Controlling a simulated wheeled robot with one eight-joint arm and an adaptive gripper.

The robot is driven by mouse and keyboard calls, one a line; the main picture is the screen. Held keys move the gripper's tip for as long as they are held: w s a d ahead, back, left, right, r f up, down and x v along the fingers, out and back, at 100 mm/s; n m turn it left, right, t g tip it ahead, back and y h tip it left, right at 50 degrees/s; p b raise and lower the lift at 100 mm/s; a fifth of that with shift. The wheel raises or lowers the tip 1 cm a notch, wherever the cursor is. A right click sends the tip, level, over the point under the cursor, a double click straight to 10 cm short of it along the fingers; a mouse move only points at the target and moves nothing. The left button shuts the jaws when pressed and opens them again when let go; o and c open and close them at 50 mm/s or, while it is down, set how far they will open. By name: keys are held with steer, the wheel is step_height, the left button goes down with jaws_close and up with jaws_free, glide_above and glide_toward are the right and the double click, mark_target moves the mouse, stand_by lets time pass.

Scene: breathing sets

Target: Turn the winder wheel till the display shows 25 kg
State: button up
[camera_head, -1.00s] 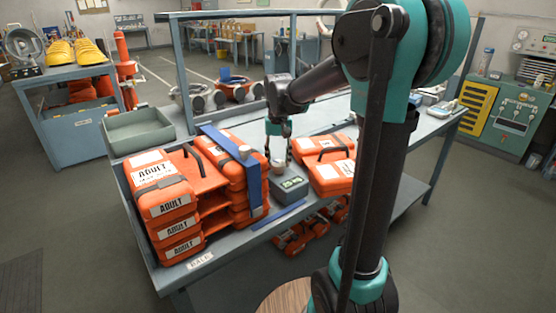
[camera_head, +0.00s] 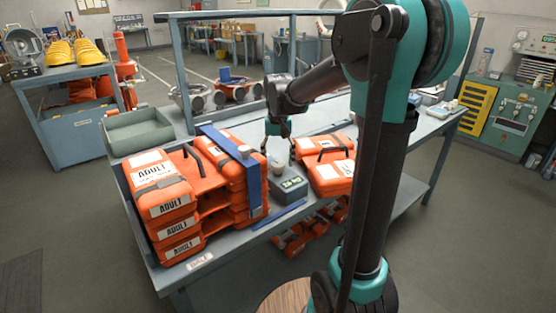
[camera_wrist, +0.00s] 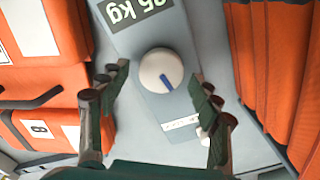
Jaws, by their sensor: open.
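The winder wheel is a round cream knob with a blue mark (camera_wrist: 161,70) on a grey winder box (camera_wrist: 150,25). In the head view the knob (camera_head: 277,168) stands on top of the box (camera_head: 288,191). The display on the box (camera_head: 291,184) appears to read 25 kg; in the wrist view it is inverted and cut by the top edge (camera_wrist: 125,10). My gripper (camera_head: 278,148) is open and empty, raised above the knob and apart from it. In the wrist view the fingers (camera_wrist: 157,80) stand wide to either side of the knob.
Orange ADULT cases (camera_head: 163,190) are stacked left of the box, with a blue strap or bar (camera_head: 250,180) beside it. More orange cases (camera_head: 325,165) lie close on the right. A green tray (camera_head: 140,130) sits at the bench's back left.

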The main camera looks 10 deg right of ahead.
mark_target(278, 162)
step_height(278, 162, up, 12)
stand_by(0.6)
